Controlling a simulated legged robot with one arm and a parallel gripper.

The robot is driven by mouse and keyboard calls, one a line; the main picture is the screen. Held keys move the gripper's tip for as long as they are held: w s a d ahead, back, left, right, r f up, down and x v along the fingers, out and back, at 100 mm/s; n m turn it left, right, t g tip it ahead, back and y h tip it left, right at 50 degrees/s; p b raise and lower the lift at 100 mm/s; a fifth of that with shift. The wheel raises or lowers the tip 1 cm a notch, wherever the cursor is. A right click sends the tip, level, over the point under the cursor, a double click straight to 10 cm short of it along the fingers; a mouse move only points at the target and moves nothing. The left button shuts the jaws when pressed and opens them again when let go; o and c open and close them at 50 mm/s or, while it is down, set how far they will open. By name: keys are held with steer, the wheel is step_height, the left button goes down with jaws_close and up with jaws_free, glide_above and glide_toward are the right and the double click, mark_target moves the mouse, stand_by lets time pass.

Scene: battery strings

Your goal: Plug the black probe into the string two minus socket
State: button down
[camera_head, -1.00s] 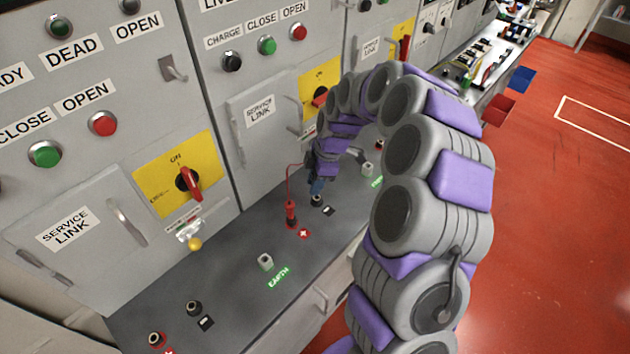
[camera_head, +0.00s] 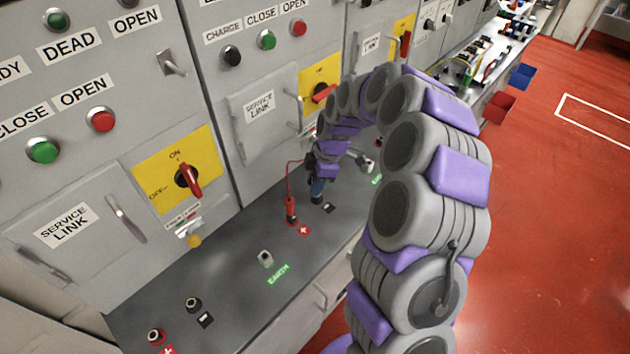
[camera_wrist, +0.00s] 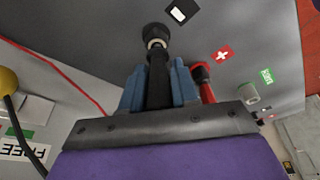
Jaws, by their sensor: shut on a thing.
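My gripper (camera_wrist: 158,88) has blue fingers, shut on the black probe (camera_wrist: 158,80). The probe points at the black minus socket (camera_wrist: 154,32), beside the white-and-black minus label (camera_wrist: 182,11). Its front end overlaps the socket's metal rim in the wrist view; I cannot tell how deep it sits. In the head view my gripper (camera_head: 317,188) is low over the bench and hides the socket; the minus label (camera_head: 328,208) shows beside it. The red probe (camera_head: 291,211) stands upright in the plus socket to the left; it also shows in the wrist view (camera_wrist: 204,85).
Cabinets with yellow rotary switches (camera_head: 175,170) rise behind. A red lead (camera_wrist: 60,65) crosses near my gripper.

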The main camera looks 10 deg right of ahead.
steer(key=shift+f, duration=0.8)
steer(key=c, duration=0.8)
jaws_free()
steer(key=shift+p+v, duration=1.65)
steer(key=shift+v, duration=7)
steer(key=s+a+r+m, duration=0.3)
steer(key=s+a+r, duration=0.2)
steer(key=s, duration=0.4)
steer(key=s+m+h, duration=0.1)
steer(key=s+m, duration=0.3)
steer(key=s, duration=0.5)
steer(key=s+f+m+g+h, duration=0.1)
steer(key=s+m, duration=0.4)
steer(key=s, duration=0.5)
steer(key=s+f+m+g+h, duration=0.1)
steer(key=s+m, duration=0.4)
steer(key=s, duration=0.4)
steer(key=shift+s+d+f, duration=0.15)
steer(key=shift+s+d, duration=0.1)
steer(key=shift+s, duration=0.05)
